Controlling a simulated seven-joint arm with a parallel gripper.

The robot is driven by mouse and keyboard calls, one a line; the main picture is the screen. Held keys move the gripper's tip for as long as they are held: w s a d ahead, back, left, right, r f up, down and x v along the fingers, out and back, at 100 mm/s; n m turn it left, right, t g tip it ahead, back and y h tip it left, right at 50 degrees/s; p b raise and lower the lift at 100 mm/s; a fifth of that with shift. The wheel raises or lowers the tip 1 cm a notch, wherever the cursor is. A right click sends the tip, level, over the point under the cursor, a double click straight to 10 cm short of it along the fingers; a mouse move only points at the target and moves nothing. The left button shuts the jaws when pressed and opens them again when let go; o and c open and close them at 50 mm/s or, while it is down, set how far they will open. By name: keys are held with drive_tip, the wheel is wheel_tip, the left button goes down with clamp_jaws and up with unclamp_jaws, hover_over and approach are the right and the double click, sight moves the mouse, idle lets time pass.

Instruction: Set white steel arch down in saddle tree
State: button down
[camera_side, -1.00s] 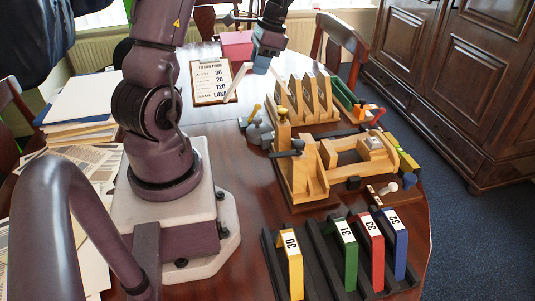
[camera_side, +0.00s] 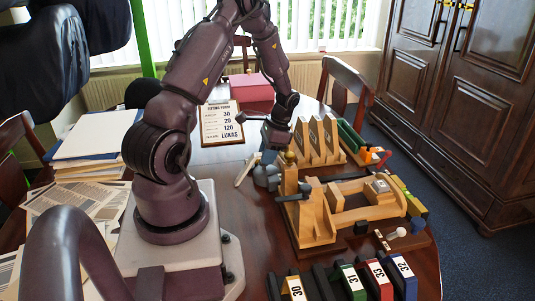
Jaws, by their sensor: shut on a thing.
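My gripper (camera_side: 267,157) is low over the table, behind the near wooden fixture, partly lost among grey parts. It is shut on a slim white piece, which I take to be the white steel arch (camera_side: 246,170); it shows tilted at the left of the fingers. Its full shape and the grip on it are hidden. The wooden saddle tree (camera_side: 362,200) lies to the right, in a wooden fixture with an upright post and dark clamp handles. The arch is apart from the tree, to its left.
Coloured arches stand in a dark rack at the front: yellow (camera_side: 292,288), green (camera_side: 352,283), red (camera_side: 379,280) and blue (camera_side: 404,277). A slotted wooden stand (camera_side: 317,142) is behind the fixture. Grey parts (camera_side: 266,178) crowd the gripper.

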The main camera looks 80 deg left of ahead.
drive_tip(key=c, duration=0.9)
unclamp_jaws()
drive_tip(key=shift+f, duration=0.1)
drive_tip(key=v, duration=1.2)
drive_tip(key=w+d+r+t+y, duration=0.1)
drive_tip(key=w+d+r+t, duration=0.1)
drive_tip(key=d+r, duration=0.5)
drive_tip(key=s+d+r+t, duration=0.2)
drive_tip(key=s+d+r, duration=0.1)
drive_tip(key=d, duration=0.4)
drive_tip(key=s+d+r+t, duration=0.2)
drive_tip(key=s+d+r, duration=0.1)
drive_tip(key=d, duration=0.4)
drive_tip(key=s+d+r+t+h, duration=0.1)
drive_tip(key=s+d+r+t, duration=0.1)
drive_tip(key=d, duration=0.6)
drive_tip(key=shift+s+r+t, duration=0.4)
drive_tip(key=shift+r+t, duration=0.2)
drive_tip(key=shift+r, duration=0.25)
